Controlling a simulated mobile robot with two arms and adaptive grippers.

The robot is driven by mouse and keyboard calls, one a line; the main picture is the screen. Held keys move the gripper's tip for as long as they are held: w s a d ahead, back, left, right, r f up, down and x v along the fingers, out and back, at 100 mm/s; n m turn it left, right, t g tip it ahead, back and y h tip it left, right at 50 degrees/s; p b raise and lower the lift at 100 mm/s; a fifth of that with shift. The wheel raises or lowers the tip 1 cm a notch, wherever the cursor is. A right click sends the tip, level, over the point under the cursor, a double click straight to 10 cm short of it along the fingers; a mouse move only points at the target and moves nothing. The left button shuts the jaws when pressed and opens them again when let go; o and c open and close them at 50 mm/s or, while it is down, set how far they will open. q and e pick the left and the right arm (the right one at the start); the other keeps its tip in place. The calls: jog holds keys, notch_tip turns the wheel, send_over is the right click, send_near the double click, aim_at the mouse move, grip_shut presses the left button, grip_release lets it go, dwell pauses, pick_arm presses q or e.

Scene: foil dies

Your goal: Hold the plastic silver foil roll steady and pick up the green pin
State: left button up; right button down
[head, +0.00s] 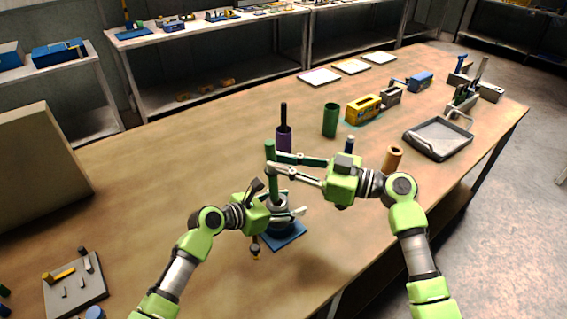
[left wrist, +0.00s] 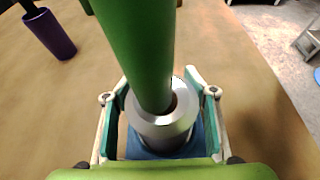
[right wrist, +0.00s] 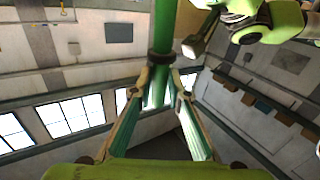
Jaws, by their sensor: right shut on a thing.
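The green pin (head: 272,185) stands upright in the silver foil roll (head: 281,202); its lower end is inside the roll's bore in the left wrist view (left wrist: 140,50). The roll (left wrist: 160,132) stands on a blue base (head: 287,238). My left gripper (head: 285,213) is low at the roll, with a finger on each side of it; whether both fingers press on it is unclear. My right gripper (head: 271,160) is shut on the upper part of the green pin, which also shows between its fingers in the right wrist view (right wrist: 165,28).
A purple holder (head: 284,140) with a dark rod stands just behind the pin. A green cylinder (head: 330,120), a tan roll (head: 393,158) and a grey tray (head: 438,139) stand to the right. A board with small parts (head: 74,290) lies at left. The left-middle tabletop is clear.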

pick_arm(q)
jog(key=shift+d+r, duration=0.2)
jog(key=shift+d, duration=0.1)
jog(key=v, duration=1.2)
jog(key=shift+f, duration=0.15)
